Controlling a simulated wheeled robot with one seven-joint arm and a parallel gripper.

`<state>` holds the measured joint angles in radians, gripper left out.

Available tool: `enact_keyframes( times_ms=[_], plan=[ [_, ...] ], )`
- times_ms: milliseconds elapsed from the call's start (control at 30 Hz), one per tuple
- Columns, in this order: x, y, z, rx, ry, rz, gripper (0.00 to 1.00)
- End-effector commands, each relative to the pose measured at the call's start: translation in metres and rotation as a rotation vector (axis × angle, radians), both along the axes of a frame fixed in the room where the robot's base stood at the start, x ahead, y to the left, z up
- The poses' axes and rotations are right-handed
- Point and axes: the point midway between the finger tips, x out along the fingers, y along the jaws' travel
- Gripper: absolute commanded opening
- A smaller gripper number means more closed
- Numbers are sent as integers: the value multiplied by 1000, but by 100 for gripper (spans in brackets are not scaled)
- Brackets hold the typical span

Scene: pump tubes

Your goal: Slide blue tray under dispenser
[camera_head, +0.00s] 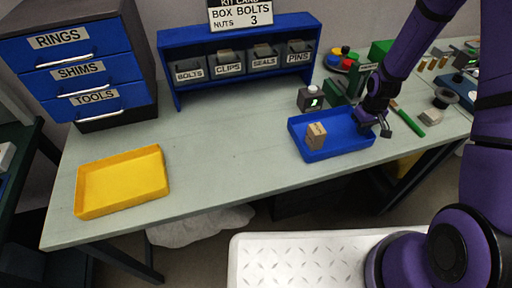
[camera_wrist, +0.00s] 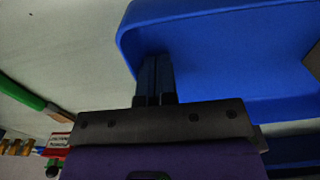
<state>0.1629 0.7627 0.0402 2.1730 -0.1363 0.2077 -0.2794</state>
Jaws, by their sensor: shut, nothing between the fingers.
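The blue tray (camera_head: 348,140) lies on the workbench, right of its middle, with a small tan block (camera_head: 316,136) standing inside near its left side. My gripper (camera_head: 384,131) is shut and empty at the tray's right end. In the wrist view the closed fingers (camera_wrist: 154,64) overlap the outer wall of the blue tray (camera_wrist: 210,50); whether they touch it I cannot tell. A dark green machine with a small sign (camera_head: 345,86) stands behind the tray and may be the dispenser; my arm partly hides that area.
A small dark box with a green light (camera_head: 311,99) stands just behind the tray. A green-handled tool (camera_head: 410,121) lies to the right. A yellow tray (camera_head: 122,182) lies at left. A blue bin rack (camera_head: 240,62) stands at the back. The bench middle is clear.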

Motion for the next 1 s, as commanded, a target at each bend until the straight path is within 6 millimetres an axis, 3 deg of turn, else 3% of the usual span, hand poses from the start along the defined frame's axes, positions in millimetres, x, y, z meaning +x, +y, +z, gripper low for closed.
enact_keyframes(
  times_ms=[300, 767, 1000],
  plan=[
    [7, -25, 0, 0, 0, 0, 0],
    [8, -30, 0, 0, 0, 1, 0],
    [13, -47, 0, 0, 0, -2, 0]
  ],
)
